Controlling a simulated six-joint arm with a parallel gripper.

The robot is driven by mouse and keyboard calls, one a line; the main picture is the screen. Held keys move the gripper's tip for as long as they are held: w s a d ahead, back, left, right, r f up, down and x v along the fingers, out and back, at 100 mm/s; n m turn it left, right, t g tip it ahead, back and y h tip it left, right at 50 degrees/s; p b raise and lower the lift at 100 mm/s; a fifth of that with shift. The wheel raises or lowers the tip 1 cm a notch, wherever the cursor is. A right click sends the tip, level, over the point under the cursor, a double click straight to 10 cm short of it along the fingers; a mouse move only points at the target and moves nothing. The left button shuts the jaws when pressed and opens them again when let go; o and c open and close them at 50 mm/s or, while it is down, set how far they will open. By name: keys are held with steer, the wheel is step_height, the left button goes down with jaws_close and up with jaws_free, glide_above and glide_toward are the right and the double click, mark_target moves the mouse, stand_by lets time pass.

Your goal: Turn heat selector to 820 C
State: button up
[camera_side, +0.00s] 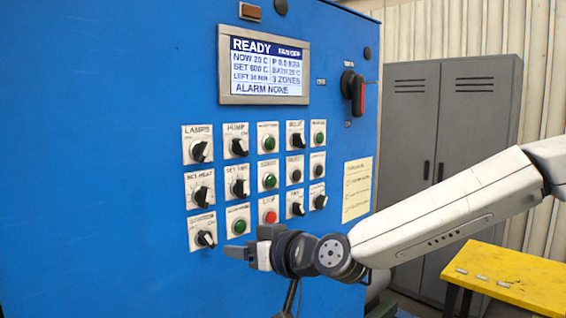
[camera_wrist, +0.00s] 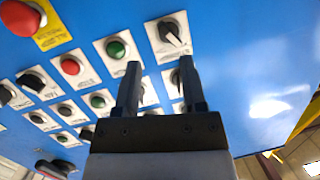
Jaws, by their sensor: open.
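The heat selector appears to be the black rotary knob (camera_side: 200,195) under a "HEAT" label, in the left column of the blue panel in the side view. Its scale marks are too small to read. In the wrist view the knob (camera_wrist: 176,78) is partly hidden behind the right finger. The display (camera_side: 265,66) reads READY, NOW 20 C and SET 600 C. My gripper (camera_side: 245,243) is open and empty, below and right of the knob in the side view, and apart from it. In the wrist view my gripper (camera_wrist: 160,68) spans part of the control rows.
Another black knob (camera_side: 205,239) sits directly below the selector, near my fingers, with a green button (camera_side: 239,226) beside it. The red stop button (camera_side: 270,216) is close to my gripper. A yellow table (camera_side: 510,278) stands right; the blue panel's left side is bare.

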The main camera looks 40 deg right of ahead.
mark_target(209, 192)
step_height(209, 192, up, 8)
steer(key=s+a+m+t+h, duration=0.1)
steer(key=m+t+h, duration=0.1)
steer(key=shift+a+r+m+t, duration=0.2)
steer(key=shift+a+m+t, duration=0.1)
steer(key=shift+a+t, duration=0.1)
steer(key=shift+w, duration=0.1)
steer(key=shift+w, duration=3.8)
jaws_close()
